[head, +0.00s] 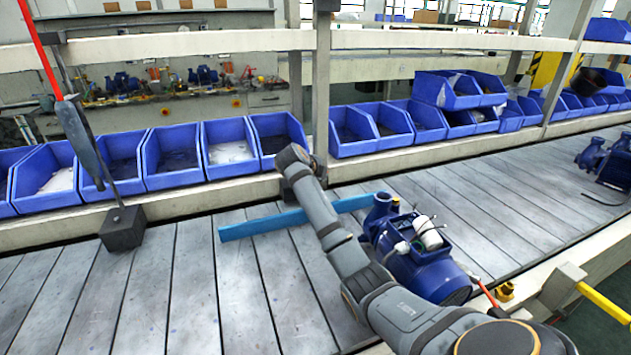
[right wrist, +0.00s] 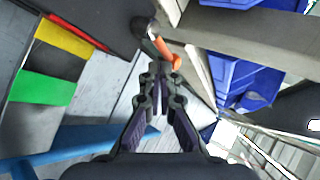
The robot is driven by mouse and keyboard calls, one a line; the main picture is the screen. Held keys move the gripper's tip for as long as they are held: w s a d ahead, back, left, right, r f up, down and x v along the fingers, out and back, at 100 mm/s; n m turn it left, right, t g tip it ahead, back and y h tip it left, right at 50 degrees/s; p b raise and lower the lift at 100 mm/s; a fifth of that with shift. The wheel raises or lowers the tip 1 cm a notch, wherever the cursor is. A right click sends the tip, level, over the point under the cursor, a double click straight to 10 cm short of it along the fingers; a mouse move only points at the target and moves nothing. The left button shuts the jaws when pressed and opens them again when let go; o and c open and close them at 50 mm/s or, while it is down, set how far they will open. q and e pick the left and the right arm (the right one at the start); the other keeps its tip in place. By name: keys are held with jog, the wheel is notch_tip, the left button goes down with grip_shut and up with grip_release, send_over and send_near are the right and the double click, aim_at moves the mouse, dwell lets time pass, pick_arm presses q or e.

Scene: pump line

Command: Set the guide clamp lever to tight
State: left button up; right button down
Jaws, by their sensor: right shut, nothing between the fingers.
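The guide clamp lever (right wrist: 168,52) shows in the right wrist view as a short orange handle on a dark pivot, just beyond my right gripper's fingertips. My right gripper (right wrist: 160,82) is shut and empty; I cannot tell whether its tips touch the lever. Yellow (right wrist: 64,38) and green (right wrist: 42,88) bands, with a red strip above, lie left of the lever. The blue guide bar (head: 262,225) lies across the conveyor in the head view. There my right arm reaches across to the far rail and hides the lever and gripper. My left gripper is out of view.
A blue pump (head: 425,262) stands on the conveyor right of my arm. A grey block (head: 122,228) with a post stands on the left, near a hanging tool (head: 82,135). Blue bins (head: 172,158) line the far rail. The conveyor's near left is clear.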

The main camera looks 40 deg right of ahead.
dwell(0.6)
jog(key=shift+a, duration=0.75)
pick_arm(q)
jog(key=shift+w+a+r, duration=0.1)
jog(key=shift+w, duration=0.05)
pick_arm(e)
jog(key=shift+a+r, duration=0.1)
pick_arm(q)
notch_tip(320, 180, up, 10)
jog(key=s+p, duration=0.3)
jog(key=p, duration=0.9)
pick_arm(e)
jog(key=s+a+r+n+h, duration=0.3)
jog(key=s+a+r, duration=0.35)
jog(key=a, duration=0.25)
jog(key=shift+n, duration=0.3)
jog(key=w+b+x, duration=0.1)
jog(key=x, duration=0.3)
jog(key=a+b+x, duration=0.1)
jog(key=b+x, duration=0.1)
jog(key=x, duration=0.3)
jog(key=w+b+x, duration=0.1)
jog(key=x, duration=0.3)
jog(key=shift+w+d+f+b, duration=0.1)
jog(key=shift+w+f+b, duration=0.25)
jog(key=shift+w+b, duration=0.1)
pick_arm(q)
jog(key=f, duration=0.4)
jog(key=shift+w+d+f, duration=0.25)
